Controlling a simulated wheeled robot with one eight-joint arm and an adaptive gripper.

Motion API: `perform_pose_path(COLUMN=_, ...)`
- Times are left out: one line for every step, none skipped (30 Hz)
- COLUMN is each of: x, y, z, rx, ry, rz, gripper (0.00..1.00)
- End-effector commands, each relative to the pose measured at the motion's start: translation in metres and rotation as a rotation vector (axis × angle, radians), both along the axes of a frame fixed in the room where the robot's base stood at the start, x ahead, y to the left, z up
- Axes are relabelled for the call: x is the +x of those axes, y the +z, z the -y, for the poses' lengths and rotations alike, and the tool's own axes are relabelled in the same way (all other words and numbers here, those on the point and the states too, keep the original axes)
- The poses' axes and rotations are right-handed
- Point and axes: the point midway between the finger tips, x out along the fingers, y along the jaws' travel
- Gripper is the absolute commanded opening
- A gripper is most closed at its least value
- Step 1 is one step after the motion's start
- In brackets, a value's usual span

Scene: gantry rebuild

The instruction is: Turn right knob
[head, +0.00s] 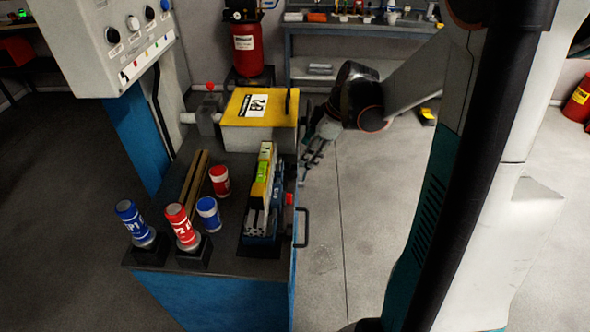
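A white control panel (95,38) stands at the upper left, cut off by the top edge of the head view. Its face carries a row of round knobs, with small coloured switches below. My gripper (306,168) hangs beyond the bench's right edge, well away from the panel. Its fingers look spread and empty, pointing down.
The bench (262,168) bears a yellow-topped box (240,105), a clamped part with a level (262,190), wooden bars (193,185), and red and blue cans (208,212). A red cylinder (247,50) stands behind. Floor right of the bench (350,220) is clear.

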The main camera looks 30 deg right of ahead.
Motion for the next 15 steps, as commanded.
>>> perform_pose_path(x=0.004, y=-0.013, z=-0.003, rx=-0.001, ry=0.002, rz=0.0, gripper=0.54)
perform_pose_path(x=0.006, y=-0.019, z=-0.004, rx=-0.001, ry=0.002, rz=0.0, gripper=0.54)
perform_pose_path(x=0.009, y=-0.026, z=-0.006, rx=0.001, ry=0.002, rz=0.0, gripper=0.54)
perform_pose_path(x=0.011, y=-0.032, z=-0.007, rx=0.001, ry=0.001, rz=0.0, gripper=0.54)
perform_pose_path(x=0.013, y=-0.037, z=-0.009, rx=0.001, ry=0.001, rz=0.0, gripper=0.54)
perform_pose_path(x=0.016, y=-0.044, z=-0.01, rx=0.001, ry=0.001, rz=0.0, gripper=0.54)
perform_pose_path(x=0.018, y=-0.049, z=-0.011, rx=0.001, ry=0.001, rz=0.0, gripper=0.54)
perform_pose_path(x=0.019, y=-0.055, z=-0.013, rx=0.001, ry=0.001, rz=0.0, gripper=0.54)
perform_pose_path(x=0.022, y=-0.061, z=-0.014, rx=0.001, ry=0.001, rz=0.0, gripper=0.54)
perform_pose_path(x=0.024, y=-0.065, z=-0.016, rx=0.001, ry=0.001, rz=0.0, gripper=0.54)
perform_pose_path(x=0.025, y=-0.069, z=-0.017, rx=0.001, ry=0.001, rz=0.0, gripper=0.54)
perform_pose_path(x=0.027, y=-0.074, z=-0.018, rx=0.001, ry=0.0, rz=-0.001, gripper=0.54)
perform_pose_path(x=0.028, y=-0.078, z=-0.018, rx=0.001, ry=0.0, rz=-0.001, gripper=0.54)
perform_pose_path(x=0.029, y=-0.08, z=-0.019, rx=0.0, ry=0.0, rz=0.0, gripper=0.54)
perform_pose_path(x=0.031, y=-0.084, z=-0.02, rx=0.0, ry=0.0, rz=0.0, gripper=0.54)
